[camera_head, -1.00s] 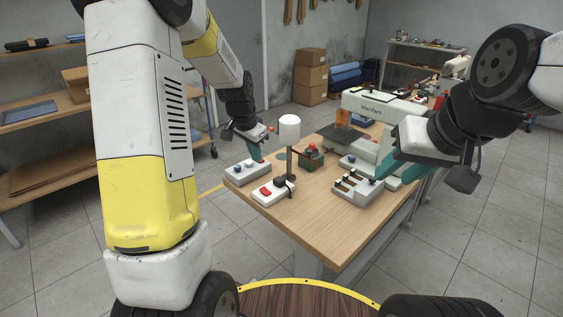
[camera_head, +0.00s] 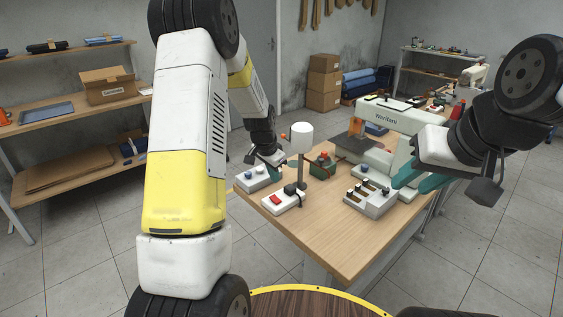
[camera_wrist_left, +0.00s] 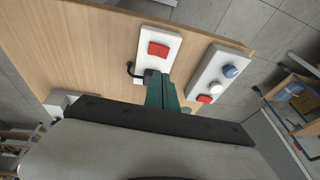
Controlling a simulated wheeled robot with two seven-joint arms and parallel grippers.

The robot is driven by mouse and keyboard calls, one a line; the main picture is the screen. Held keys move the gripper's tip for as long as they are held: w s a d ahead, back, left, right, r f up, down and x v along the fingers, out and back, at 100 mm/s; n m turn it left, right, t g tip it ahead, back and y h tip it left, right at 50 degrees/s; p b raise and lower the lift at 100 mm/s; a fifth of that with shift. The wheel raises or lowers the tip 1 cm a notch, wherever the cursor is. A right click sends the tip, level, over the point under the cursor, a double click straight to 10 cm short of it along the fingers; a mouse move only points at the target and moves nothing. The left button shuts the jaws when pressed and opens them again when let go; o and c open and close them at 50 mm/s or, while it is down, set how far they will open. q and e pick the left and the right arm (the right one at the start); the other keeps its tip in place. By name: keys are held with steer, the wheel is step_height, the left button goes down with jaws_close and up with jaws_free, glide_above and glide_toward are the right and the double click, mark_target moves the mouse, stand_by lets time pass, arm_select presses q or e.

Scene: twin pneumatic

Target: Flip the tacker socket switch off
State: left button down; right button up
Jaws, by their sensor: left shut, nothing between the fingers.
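The tacker socket is a white block (camera_head: 290,202) with a red rocker switch (camera_head: 276,199) and a black plug in its far end, lying on the wooden table. The left wrist view shows the same socket (camera_wrist_left: 149,37) and red switch (camera_wrist_left: 158,49). My left gripper (camera_wrist_left: 163,80) is shut and empty, its teal fingers close to the plug end of the socket, apart from the red switch. In the head view my left gripper (camera_head: 276,162) hangs behind the socket, its tips largely hidden. My right gripper (camera_head: 410,178) is beside the grey-white unit; its opening is unclear.
A control box (camera_head: 252,181) with blue, white and red buttons lies beside the socket. A white cylinder on a post (camera_head: 301,137) stands behind the socket. A grey-white unit with knobs (camera_head: 370,199) and a sewing machine (camera_head: 376,114) are to the right. The front tabletop is clear.

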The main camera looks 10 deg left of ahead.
mark_target(274, 195)
arm_select(q)
steer(key=x, duration=0.3)
steer(key=a+x, duration=0.1)
steer(key=x, duration=0.3)
steer(key=shift+s+a+f, duration=0.1)
steer(key=shift+a+f, duration=0.05)
steer(key=shift+a, duration=0.05)
steer(key=shift+a+f+g+h, duration=0.3)
steer(key=shift+f+h, duration=0.1)
steer(key=shift+f, duration=0.05)
steer(key=shift+d, duration=0.15)
steer(key=shift+s+d+r, duration=0.2)
steer(key=shift+s+d, duration=0.1)
steer(key=shift+d, duration=0.25)
steer(key=shift+r, duration=0.1)
steer(key=shift+r, duration=0.35)
steer(key=w+a+v, duration=0.1)
steer(key=w+v, duration=0.1)
steer(key=v, duration=1)
steer(key=shift+a+r, duration=0.25)
steer(key=shift+r, duration=0.25)
